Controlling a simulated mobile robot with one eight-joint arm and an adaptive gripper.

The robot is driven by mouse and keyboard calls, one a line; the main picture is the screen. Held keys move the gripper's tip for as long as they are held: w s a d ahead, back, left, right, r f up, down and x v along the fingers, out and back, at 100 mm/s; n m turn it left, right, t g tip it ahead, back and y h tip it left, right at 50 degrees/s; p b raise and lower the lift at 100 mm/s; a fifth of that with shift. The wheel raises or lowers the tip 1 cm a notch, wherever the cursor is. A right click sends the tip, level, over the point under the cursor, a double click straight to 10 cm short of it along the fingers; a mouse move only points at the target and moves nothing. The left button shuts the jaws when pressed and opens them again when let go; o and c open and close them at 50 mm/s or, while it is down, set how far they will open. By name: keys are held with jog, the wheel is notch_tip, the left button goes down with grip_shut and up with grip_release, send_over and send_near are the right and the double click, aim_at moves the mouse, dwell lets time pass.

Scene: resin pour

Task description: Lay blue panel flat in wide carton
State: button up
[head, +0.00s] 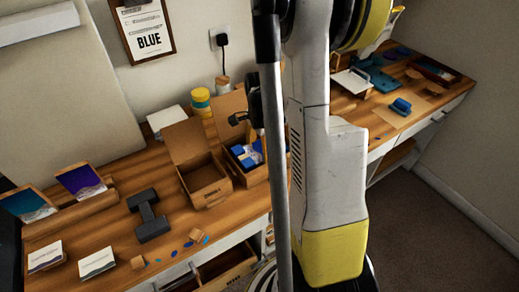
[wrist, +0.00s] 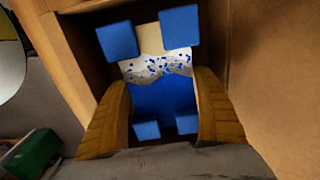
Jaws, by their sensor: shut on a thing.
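The blue panel (wrist: 162,98) has a blue area, a white speckled band, a cream end and blue blocks at its corners. My gripper (wrist: 162,80) is shut on it, with one brown finger at each side. The panel is inside or just over the mouth of an open carton (wrist: 88,45); I cannot tell whether it touches the bottom. In the head view the blue panel (head: 247,152) shows in the right-hand open carton (head: 254,178), which my arm partly covers. The fingers are hidden there.
An empty open carton (head: 207,190) stands just left. A dark dumbbell-shaped object (head: 149,214), two panels on a rack (head: 80,180) and a yellow jar (head: 201,101) share the table. A blue item (head: 401,106) lies on the right-hand table.

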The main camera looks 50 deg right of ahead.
jog(key=shift+f, duration=0.2)
jog(key=o, duration=1.1)
notch_tip(320, 180, up, 8)
jog(key=p, duration=0.6)
